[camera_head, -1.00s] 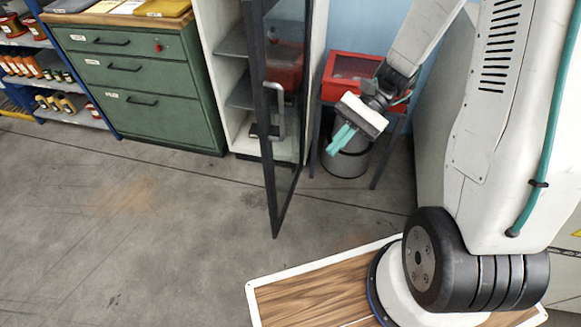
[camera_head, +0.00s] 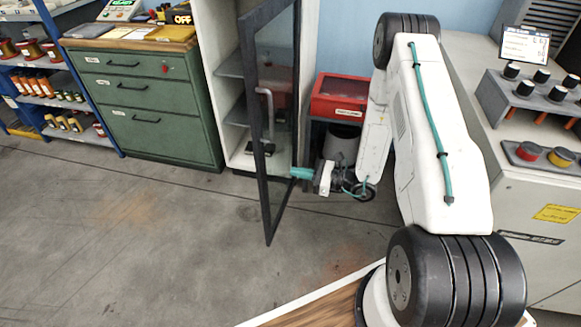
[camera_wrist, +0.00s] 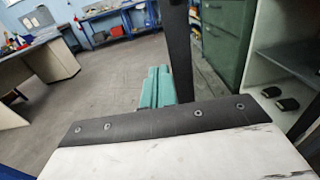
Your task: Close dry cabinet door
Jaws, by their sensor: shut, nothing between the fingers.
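The dry cabinet (camera_head: 208,50) is a pale upright cabinet with grey shelves. Its dark-framed glass door (camera_head: 262,190) stands wide open, swung out toward me, with a metal handle (camera_head: 269,118) on its left side. My gripper (camera_head: 297,173), with teal fingers, is shut and empty at the right of the door, its tips at the door's right frame edge. I cannot tell whether they touch. In the wrist view the teal fingers (camera_wrist: 157,88) are together, close beside the dark door frame (camera_wrist: 180,55). The cabinet's open interior (camera_wrist: 290,50) shows at the right there.
A green drawer cabinet (camera_head: 150,110) stands left of the dry cabinet. A red box (camera_head: 340,97) on a stand, with a grey bin (camera_head: 342,145) below, is to the right. A control console (camera_head: 540,240) stands far right. The floor (camera_head: 140,240) left of the door is clear.

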